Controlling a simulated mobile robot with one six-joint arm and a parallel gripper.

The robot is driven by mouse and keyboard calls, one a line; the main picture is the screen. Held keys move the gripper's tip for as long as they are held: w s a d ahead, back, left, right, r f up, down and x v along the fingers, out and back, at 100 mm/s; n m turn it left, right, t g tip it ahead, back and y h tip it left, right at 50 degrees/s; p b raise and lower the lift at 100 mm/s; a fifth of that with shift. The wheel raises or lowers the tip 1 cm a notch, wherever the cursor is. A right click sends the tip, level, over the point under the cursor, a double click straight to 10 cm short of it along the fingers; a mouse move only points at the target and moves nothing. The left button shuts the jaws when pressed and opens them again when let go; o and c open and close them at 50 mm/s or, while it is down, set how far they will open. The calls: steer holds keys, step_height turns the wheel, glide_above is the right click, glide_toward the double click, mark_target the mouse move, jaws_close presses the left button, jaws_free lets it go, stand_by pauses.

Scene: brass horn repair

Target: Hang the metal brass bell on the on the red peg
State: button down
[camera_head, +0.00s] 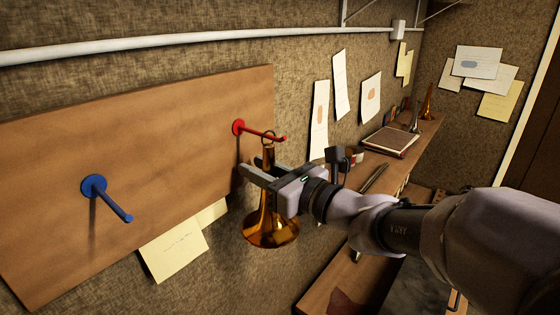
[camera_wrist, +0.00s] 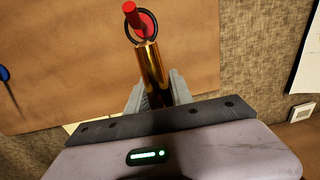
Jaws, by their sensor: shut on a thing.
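The brass bell (camera_head: 268,228) hangs upright, with its flared mouth down, in front of the wooden board. My gripper (camera_head: 258,172) is shut on the bell's narrow neck, which also shows between the fingers in the wrist view (camera_wrist: 153,75). A dark ring (camera_head: 268,138) tops the bell, level with the red peg (camera_head: 262,133). In the wrist view, the peg's tip (camera_wrist: 131,14) stands in front of the ring (camera_wrist: 137,37), and red shows through the ring. The ring appears to be around the peg; whether it rests on it I cannot tell.
A blue peg (camera_head: 105,198) sticks out of the wooden board (camera_head: 160,120) at the left. Papers (camera_head: 340,85) hang on the wall to the right. A shelf (camera_head: 425,130) with a book (camera_head: 390,141) and small items runs behind my arm.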

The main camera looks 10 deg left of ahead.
steer(key=c, duration=1)
jaws_free()
steer(key=shift+c, duration=0.2)
steer(key=b+v, duration=0.4)
steer(key=v, duration=1.3)
steer(key=s+a+f+n+g+h+b, duration=0.1)
steer(key=s+f+n+g+h+b, duration=0.35)
steer(key=f+b, duration=0.85)
steer(key=s+a+f+n+g+h+b, duration=0.1)
steer(key=s+f+n+b, duration=0.5)
steer(key=f, duration=1.2)
steer(key=s+d+f+n+h+b, duration=0.1)
steer(key=d+f+n+h+b, duration=0.1)
steer(key=f+b, duration=0.3)
steer(key=s+d+f+n+t+h+b, duration=0.1)
steer(key=s+d+f+n+h+b, duration=0.1)
steer(key=f, duration=0.7)
steer(key=s+d+f+n+h+b, duration=0.2)
steer(key=d+f+n+h+b, duration=0.1)
steer(key=d+f+n+b, duration=0.2)
step_height(320, 180, down, 3)
steer(key=n+b, duration=0.1)
steer(key=b, duration=0.2)
steer(key=shift+d+b, duration=0.35)
steer(key=shift+d, duration=0.05)
